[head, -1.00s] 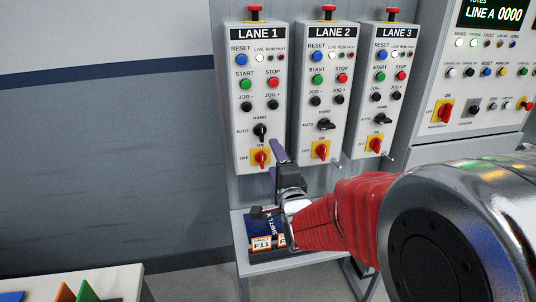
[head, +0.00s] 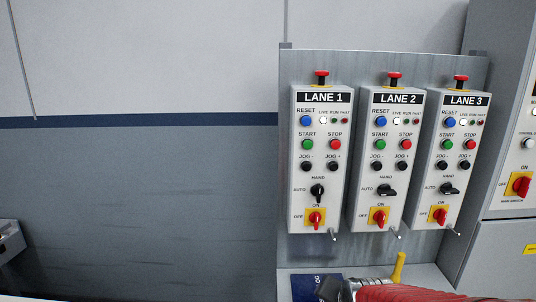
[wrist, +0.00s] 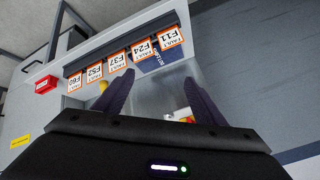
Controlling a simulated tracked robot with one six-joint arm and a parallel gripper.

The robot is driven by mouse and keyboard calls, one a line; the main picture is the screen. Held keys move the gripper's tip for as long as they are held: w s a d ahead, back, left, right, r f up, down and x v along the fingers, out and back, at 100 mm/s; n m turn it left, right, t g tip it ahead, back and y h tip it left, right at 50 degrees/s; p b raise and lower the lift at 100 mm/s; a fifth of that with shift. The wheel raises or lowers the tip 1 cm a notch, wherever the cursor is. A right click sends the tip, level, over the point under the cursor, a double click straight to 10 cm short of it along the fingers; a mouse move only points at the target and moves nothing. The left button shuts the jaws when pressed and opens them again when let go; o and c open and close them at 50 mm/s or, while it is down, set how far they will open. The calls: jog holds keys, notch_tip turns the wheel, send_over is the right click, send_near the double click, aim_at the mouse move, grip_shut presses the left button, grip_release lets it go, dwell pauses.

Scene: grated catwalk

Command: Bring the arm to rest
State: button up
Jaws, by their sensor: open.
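My gripper (wrist: 158,90) is open in the wrist view, its two dark fingers spread with nothing held between them. In the head view my red-sleeved arm runs along the bottom edge, in front of the shelf below the lane panels. The gripper end there is mostly cut off by the frame. No finger touches anything that I can see.
LANE 1 (head: 319,160), LANE 2 (head: 387,160) and LANE 3 (head: 456,160) boxes hang on a grey board. A yellow handle (head: 398,267) and a blue booklet (head: 306,287) are near my arm. Several fault cards (wrist: 118,62) sit in a rack. The wall at left is clear.

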jog(key=s+r+n+g, duration=0.1)
jog(key=s+r+n, duration=0.2)
jog(key=s, duration=0.6)
jog(key=s+a+r+n+g, duration=0.1)
jog(key=s+r+n, duration=0.2)
jog(key=s+r, duration=0.4)
jog(key=shift+s, duration=1.45)
